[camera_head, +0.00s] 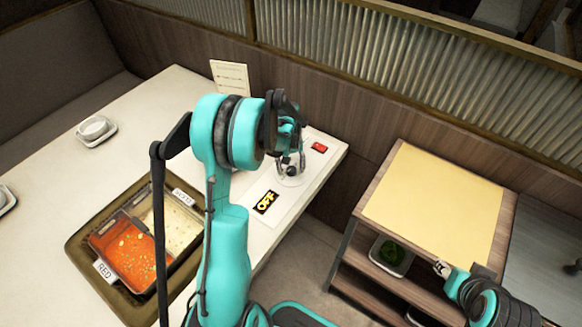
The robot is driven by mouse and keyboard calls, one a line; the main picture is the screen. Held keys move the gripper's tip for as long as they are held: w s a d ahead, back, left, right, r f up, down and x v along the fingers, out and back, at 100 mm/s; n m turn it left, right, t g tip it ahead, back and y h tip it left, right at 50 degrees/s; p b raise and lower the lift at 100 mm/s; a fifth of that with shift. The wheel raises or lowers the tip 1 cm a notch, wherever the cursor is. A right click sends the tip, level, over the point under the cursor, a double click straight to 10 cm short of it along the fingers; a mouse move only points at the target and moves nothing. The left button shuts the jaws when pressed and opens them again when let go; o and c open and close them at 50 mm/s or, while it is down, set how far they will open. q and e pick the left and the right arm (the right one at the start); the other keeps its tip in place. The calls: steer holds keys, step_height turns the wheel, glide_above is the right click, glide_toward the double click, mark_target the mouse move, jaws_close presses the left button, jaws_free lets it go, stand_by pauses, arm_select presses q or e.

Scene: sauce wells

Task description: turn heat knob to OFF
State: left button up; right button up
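A pale control panel (308,186) is set in the right end of the table. It carries a black label reading OFF in yellow (265,202) and a small red piece (319,147). A round, pale heat knob (291,181) sits between them, partly covered by my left gripper (291,163). The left gripper points down at the knob, with its dark fingertips at or just above it. Whether the fingers touch or grip the knob cannot be made out.
A two-part pot (130,215) with red and pale broth sits in a brown tray (76,243) on the table, partly behind my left arm. A shelf cart with a yellow top (430,205) holds a bowl of greens (391,254). A small white dish (95,129) and a card (231,77) stand farther back.

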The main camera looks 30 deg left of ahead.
mark_target(289, 170)
arm_select(q)
step_height(289, 170, up, 12)
steer(key=shift+s+a, duration=0.2)
steer(key=shift+a, duration=0.05)
stand_by(0.3)
stand_by(0.3)
steer(key=s+d+r+m+t, duration=0.3)
steer(key=s+d+r, duration=0.4)
steer(key=s+d, duration=0.15)
steer(key=s+d+f+m+t, duration=0.1)
steer(key=s+d+m+t, duration=0.2)
steer(key=s+d, duration=0.5)
steer(key=shift+s+f+m+t, duration=0.15)
steer(key=shift+s+m+t, duration=0.25)
steer(key=shift+s+m, duration=0.5)
